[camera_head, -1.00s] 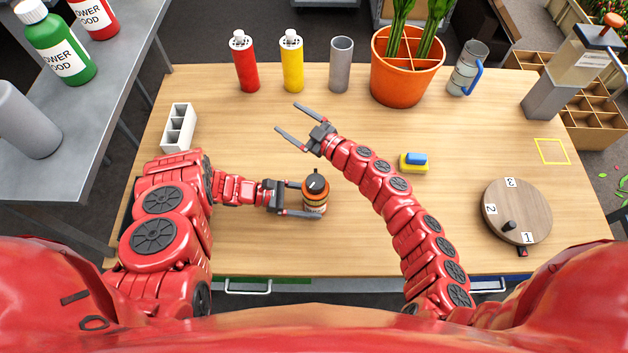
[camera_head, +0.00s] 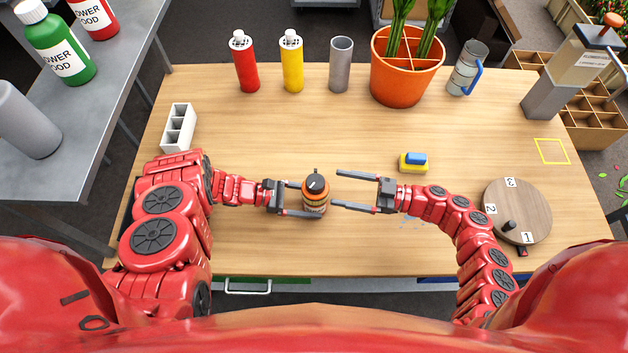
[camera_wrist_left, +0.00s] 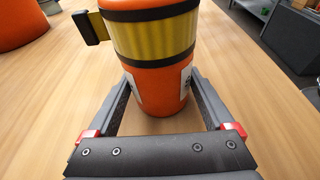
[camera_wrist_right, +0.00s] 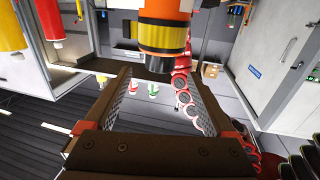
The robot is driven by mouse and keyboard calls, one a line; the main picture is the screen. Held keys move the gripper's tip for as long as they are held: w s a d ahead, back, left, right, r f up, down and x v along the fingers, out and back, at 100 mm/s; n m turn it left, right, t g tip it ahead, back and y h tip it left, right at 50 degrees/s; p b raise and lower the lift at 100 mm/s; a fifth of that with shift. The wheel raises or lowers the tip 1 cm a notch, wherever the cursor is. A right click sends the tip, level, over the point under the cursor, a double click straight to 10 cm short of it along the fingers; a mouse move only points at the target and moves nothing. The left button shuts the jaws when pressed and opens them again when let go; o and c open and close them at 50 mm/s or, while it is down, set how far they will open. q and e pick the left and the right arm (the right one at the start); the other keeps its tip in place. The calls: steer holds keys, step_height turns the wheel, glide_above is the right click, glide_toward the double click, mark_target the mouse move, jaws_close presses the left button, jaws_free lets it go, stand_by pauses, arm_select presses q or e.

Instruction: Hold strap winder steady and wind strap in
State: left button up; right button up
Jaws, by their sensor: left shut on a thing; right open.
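The strap winder (camera_head: 316,194) is an orange cylinder with a black top and a small black crank knob. It stands upright on the table, left of centre. In the left wrist view the winder (camera_wrist_left: 152,40) shows a yellow strap band between black rings, with a black tab sticking out on the left. My left gripper (camera_head: 308,201) is shut around its lower body. My right gripper (camera_head: 338,189) is open and empty just right of the winder, fingers pointing at it. In the right wrist view the winder (camera_wrist_right: 162,35) is at the top, beyond the fingertips.
A blue and yellow block (camera_head: 414,161) lies behind my right gripper. A round numbered wooden turntable (camera_head: 520,210) is at the right. A red bottle (camera_head: 245,65), yellow bottle (camera_head: 292,65), grey cup (camera_head: 341,65) and orange pot (camera_head: 405,80) line the back. A white tray (camera_head: 178,127) is at left.

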mark_target(314, 181)
steer(key=a, duration=0.2)
steer(key=w+a, duration=0.1)
steer(key=a, duration=0.4)
steer(key=shift+w+a, duration=0.25)
steer(key=shift+a, duration=0.1)
steer(key=c, duration=1.4)
